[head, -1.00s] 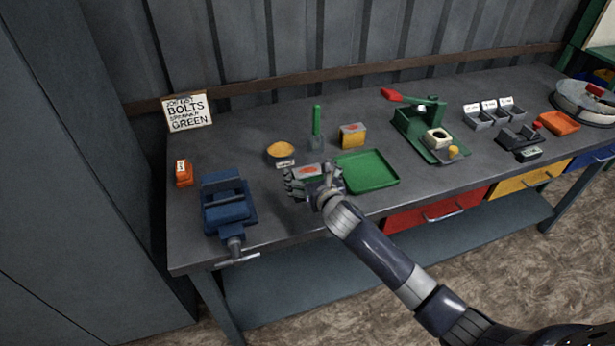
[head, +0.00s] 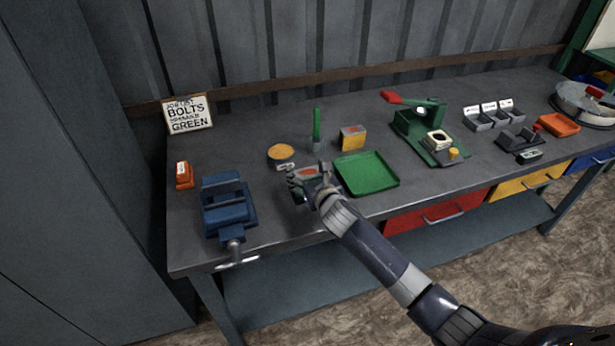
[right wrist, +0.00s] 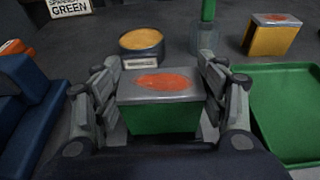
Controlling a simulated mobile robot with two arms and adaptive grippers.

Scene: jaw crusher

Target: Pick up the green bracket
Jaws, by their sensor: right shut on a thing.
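The green bracket (right wrist: 160,112) is a block with green sides and a grey top bearing an orange-red patch. In the right wrist view it sits between the two fingers of my right gripper (right wrist: 160,88), which are shut on its left and right sides. In the head view my right gripper (head: 306,178) is over the front of the bench, left of the green tray, and the bracket's top (head: 308,171) shows between the fingers. Its underside is hidden, so I cannot tell whether it touches the bench. My left gripper is not in view.
A green tray (head: 366,173) lies close to the right. A yellow block (head: 353,139), a green-handled tool (head: 316,130) and a round yellow-filled dish (head: 281,153) stand behind. A blue vise (head: 228,205) stands to the left. Bare bench lies between vise and gripper.

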